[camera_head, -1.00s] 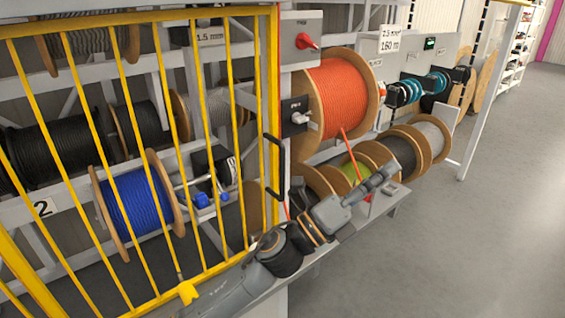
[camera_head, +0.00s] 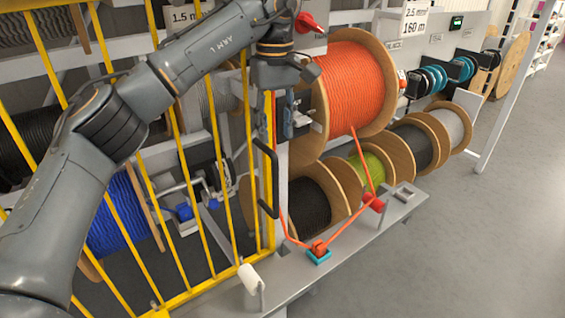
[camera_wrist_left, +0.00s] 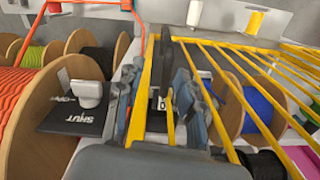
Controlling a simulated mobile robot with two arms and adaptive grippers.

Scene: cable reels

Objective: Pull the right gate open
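The yellow barred gate (camera_head: 183,160) stands shut across the left part of the rack, with a black handle (camera_head: 266,180) on its right edge. It also shows at the right of the left wrist view (camera_wrist_left: 262,85), where the handle (camera_wrist_left: 165,65) rises ahead of the fingers. My left arm reaches in from the left, and my left gripper (camera_head: 285,125) points down at the gate's right edge, above the handle. In the wrist view the left gripper's fingers (camera_wrist_left: 158,100) are apart, on either side of the gate edge; contact cannot be told. My right gripper is out of view.
A big orange cable reel (camera_head: 355,90) and a white knob on a black plate marked SHUT (camera_wrist_left: 88,95) sit close beside the gripper. Smaller reels (camera_head: 415,147) and a grey ledge (camera_head: 350,245) lie right of the gate. The floor (camera_head: 490,250) at right is clear.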

